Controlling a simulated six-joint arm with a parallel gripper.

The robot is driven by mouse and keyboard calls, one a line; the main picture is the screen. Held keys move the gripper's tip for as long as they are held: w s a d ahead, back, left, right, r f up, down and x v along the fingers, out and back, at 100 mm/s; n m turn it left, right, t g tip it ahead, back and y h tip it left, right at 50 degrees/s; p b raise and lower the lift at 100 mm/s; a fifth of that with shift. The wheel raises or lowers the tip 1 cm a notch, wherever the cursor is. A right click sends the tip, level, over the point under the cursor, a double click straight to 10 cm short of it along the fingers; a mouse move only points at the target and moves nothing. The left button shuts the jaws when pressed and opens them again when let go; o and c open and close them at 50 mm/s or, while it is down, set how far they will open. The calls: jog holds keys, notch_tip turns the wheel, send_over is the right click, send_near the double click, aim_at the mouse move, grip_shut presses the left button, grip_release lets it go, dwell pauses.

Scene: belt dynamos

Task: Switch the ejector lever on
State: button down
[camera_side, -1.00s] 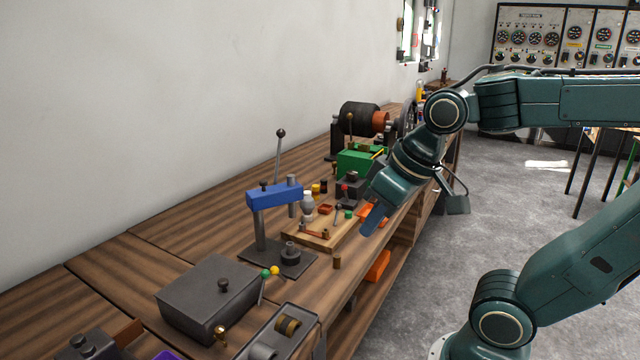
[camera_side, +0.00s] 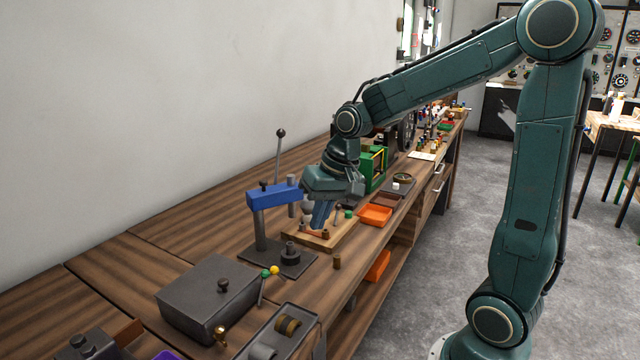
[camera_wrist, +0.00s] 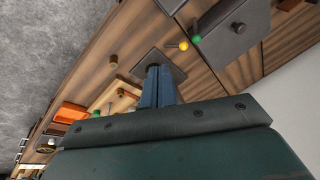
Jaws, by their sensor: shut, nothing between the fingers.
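My gripper (camera_side: 318,226) is shut and empty, pointing down close above the wooden board (camera_side: 340,238), just right of the blue-headed press (camera_side: 275,195). In the wrist view its fingers (camera_wrist: 157,72) overlap the press's dark base plate (camera_wrist: 177,73). No lever carries a readable label. A tall lever with a black ball (camera_side: 281,133) stands upright behind the press. A short lever with a green ball (camera_side: 266,274) and a yellow ball (camera_side: 275,270) are beside the grey lidded box; they also show in the wrist view (camera_wrist: 184,46). I cannot tell which is the ejector lever.
The grey box (camera_side: 205,290) stands in front of the press. A brown peg (camera_side: 337,262) stands near the bench's front edge. An orange tray (camera_side: 376,215) and a green machine (camera_side: 372,168) lie beyond the board. Bare bench top shows left of the press.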

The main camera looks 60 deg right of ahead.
jog(key=shift+f, duration=0.15)
send_over(280, 274)
jog(key=s, duration=0.2)
notch_tip(280, 274, down, 10)
dwell(0.5)
jog(key=shift+s, duration=0.1)
jog(key=shift+f, duration=0.1)
jog(key=shift+w+a+f, duration=0.2)
jog(key=shift+w+a, duration=0.1)
jog(key=shift+a, duration=0.25)
jog(key=shift+a+f, duration=0.15)
jog(key=shift+a, duration=0.2)
